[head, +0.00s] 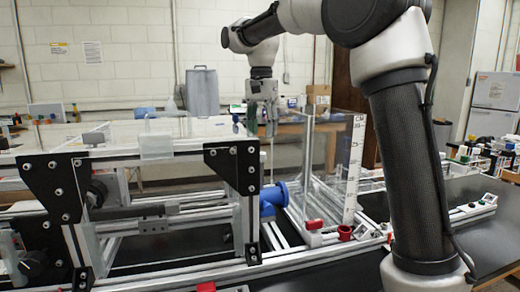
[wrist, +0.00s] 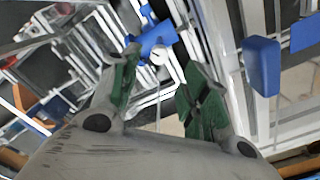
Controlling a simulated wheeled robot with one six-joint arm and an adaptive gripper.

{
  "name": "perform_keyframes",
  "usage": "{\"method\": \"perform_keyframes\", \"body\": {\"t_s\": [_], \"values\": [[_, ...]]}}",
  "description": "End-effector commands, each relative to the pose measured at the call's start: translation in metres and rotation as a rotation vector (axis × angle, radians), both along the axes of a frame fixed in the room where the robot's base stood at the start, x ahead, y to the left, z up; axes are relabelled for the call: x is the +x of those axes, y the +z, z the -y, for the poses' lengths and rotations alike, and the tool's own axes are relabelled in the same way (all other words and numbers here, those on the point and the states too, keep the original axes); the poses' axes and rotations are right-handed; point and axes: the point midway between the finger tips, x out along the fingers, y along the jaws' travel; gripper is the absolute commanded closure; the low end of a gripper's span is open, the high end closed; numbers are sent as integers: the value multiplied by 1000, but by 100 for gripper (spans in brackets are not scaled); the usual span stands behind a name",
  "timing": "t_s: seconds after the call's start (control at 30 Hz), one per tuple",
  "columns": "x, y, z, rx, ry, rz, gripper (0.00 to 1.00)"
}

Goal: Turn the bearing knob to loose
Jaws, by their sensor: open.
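My gripper (head: 262,128) points downward above the right end of the extrusion frame (head: 180,148) in the head view. In the wrist view its two green-padded fingers (wrist: 160,75) are spread with nothing held between them. A blue flanged part (head: 272,198) sits below the gripper, beside the frame's right black plate. A blue cross-shaped part (wrist: 155,38) shows just beyond the fingertips in the wrist view, and a blue block (wrist: 262,66) lies to their right. A black round knob (head: 35,262) is at the frame's lower left. I cannot tell which part is the bearing knob or its setting.
A clear upright panel with a scale (head: 353,165) stands right of the gripper. Black corner plates (head: 232,168) and rails crowd the area below. Red parts (head: 345,232) sit on the lower rails. The black tabletop (head: 480,250) at right has bare room.

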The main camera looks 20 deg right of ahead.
Motion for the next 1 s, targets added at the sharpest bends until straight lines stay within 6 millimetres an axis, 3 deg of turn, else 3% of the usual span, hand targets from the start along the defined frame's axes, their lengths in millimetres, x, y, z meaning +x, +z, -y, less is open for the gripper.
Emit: {"method": "perform_keyframes", "body": {"t_s": [0.33,0.5,0.73,1.0], "values": [[-1,-56,0,-1,0,-4,54],[-1,-67,0,-1,0,-2,54],[0,-67,0,0,0,-1,54],[0,-67,0,0,0,-1,100]]}}
